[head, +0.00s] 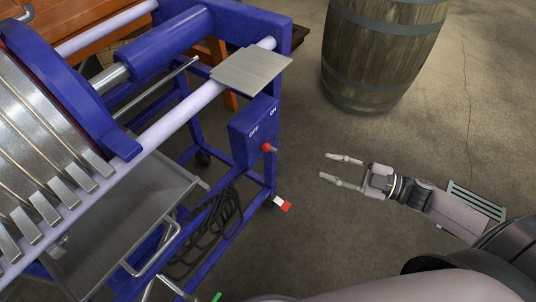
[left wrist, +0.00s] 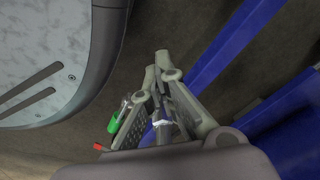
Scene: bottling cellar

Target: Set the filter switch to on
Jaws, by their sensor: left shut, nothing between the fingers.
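The filter switch is on a blue box (head: 250,135) on the blue frame of the filter in the head view. The box has OFF and ON lettering, with ON farther toward the upper right. A red knob (head: 268,148) sticks out at its lower right. I cannot tell which way it is set. My right gripper (head: 325,165) is open and empty, to the right of the knob and apart from it. My left gripper (left wrist: 160,65) shows in the left wrist view, shut and empty, with blue beams beside it. I cannot make it out in the head view.
The filter's plates (head: 50,165) and a metal tray (head: 120,215) are at the left. A wooden barrel (head: 383,50) stands at the back. A red-and-white piece (head: 283,205) is below the switch box. Bare floor lies between filter and barrel.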

